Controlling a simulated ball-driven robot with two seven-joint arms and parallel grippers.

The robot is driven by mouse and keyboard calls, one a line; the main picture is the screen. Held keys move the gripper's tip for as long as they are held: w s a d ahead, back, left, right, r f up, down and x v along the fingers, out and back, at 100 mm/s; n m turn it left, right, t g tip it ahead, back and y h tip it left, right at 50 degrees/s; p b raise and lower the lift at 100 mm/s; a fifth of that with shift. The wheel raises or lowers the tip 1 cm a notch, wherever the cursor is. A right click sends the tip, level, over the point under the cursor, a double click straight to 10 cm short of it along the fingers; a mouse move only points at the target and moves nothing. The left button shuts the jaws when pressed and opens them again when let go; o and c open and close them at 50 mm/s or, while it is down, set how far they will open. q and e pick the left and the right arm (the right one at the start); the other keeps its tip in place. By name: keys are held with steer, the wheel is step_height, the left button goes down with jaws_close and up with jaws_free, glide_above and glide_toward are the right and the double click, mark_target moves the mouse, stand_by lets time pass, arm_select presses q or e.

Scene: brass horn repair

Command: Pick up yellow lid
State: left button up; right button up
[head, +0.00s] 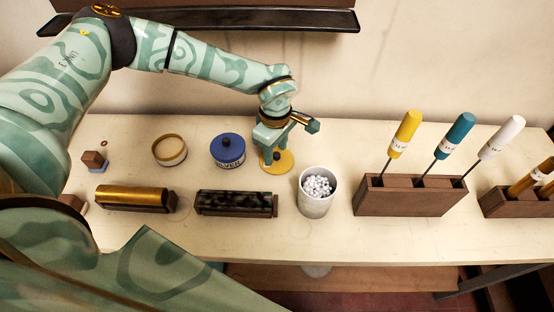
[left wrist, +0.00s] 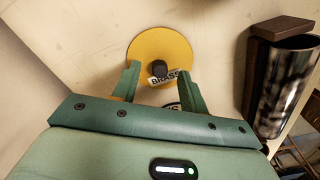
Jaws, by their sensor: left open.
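The yellow lid (head: 286,166) is a flat round disc that appears to lie on the pale table, right of the blue-lidded pot. It has a dark knob in its middle. In the left wrist view the lid (left wrist: 160,43) shows its knob (left wrist: 160,69) and a "BRASS" label. My left gripper (head: 271,158) is open and points down over the lid, partly hiding it in the head view. In the left wrist view the gripper's fingers (left wrist: 162,85) stand apart on either side, with the knob near the gap between their tips. My right gripper is not in view.
A pot with a blue lid (head: 228,146) and an open round tin (head: 169,150) stand to the left. A cup of white beads (head: 317,191) is close on the right. A dark cylinder on a holder (head: 237,203) lies in front. A block (head: 410,197) holds screwdrivers further right.

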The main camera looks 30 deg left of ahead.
arm_select(q)
steer(key=shift+w+f, duration=0.1)
steer(key=shift+f, duration=0.6)
jaws_close()
steer(key=shift+r, duration=0.15)
